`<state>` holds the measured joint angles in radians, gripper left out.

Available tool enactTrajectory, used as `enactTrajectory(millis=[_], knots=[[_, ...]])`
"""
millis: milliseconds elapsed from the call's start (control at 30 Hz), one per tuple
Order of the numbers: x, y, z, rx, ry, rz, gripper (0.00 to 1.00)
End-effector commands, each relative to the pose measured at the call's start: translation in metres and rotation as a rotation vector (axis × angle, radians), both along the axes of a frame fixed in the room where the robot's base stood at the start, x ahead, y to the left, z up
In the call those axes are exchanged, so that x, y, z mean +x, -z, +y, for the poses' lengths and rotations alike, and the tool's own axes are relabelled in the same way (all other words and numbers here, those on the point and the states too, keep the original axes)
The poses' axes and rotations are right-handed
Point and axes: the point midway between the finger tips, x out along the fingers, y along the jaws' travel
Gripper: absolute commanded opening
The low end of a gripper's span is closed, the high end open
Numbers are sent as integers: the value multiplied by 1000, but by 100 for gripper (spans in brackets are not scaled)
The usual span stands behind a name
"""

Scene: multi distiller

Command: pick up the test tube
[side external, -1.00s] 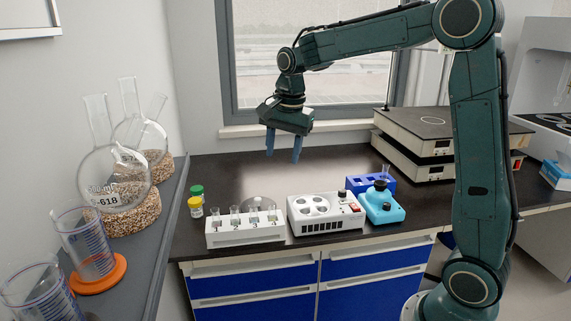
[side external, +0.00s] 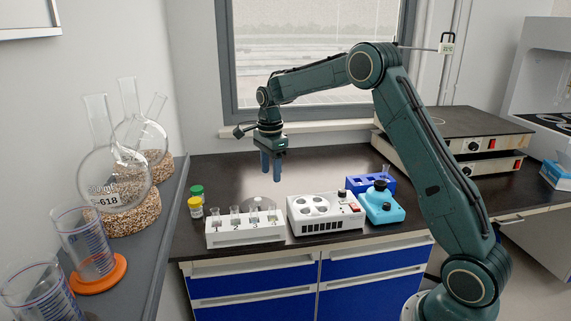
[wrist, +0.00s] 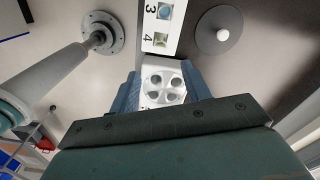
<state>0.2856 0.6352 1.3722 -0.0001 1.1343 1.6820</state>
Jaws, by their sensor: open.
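A clear tube-like piece (side external: 386,170), which looks like a test tube, stands at the right end of the blue rack (side external: 357,184) in the side view. Several small clear glass vessels (side external: 235,215) stand in a white numbered rack (side external: 245,234) near the bench's front edge. My gripper (side external: 271,176) points down above the bench, behind and above the white rack, left of the blue rack. It is open and empty. In the wrist view, a white block with several round wells (wrist: 163,85) shows between the fingers, with the white rack (wrist: 160,28) beyond it.
The white device with round wells (side external: 325,213) stands right of the white rack, and a light-blue device with a black top (side external: 382,206) is beside it. A metal disc (side external: 259,202) lies behind the rack. Green-capped (side external: 197,192) and yellow-capped (side external: 195,207) bottles stand left.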

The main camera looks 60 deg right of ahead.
Motion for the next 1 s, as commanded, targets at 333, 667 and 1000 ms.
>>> enactTrajectory(millis=[333, 667, 1000], knots=[[-1, 35, 0, 2, -2, 4, 47], [-1, 78, 0, 1, -2, 3, 47], [0, 86, 0, 0, -3, 0, 47]])
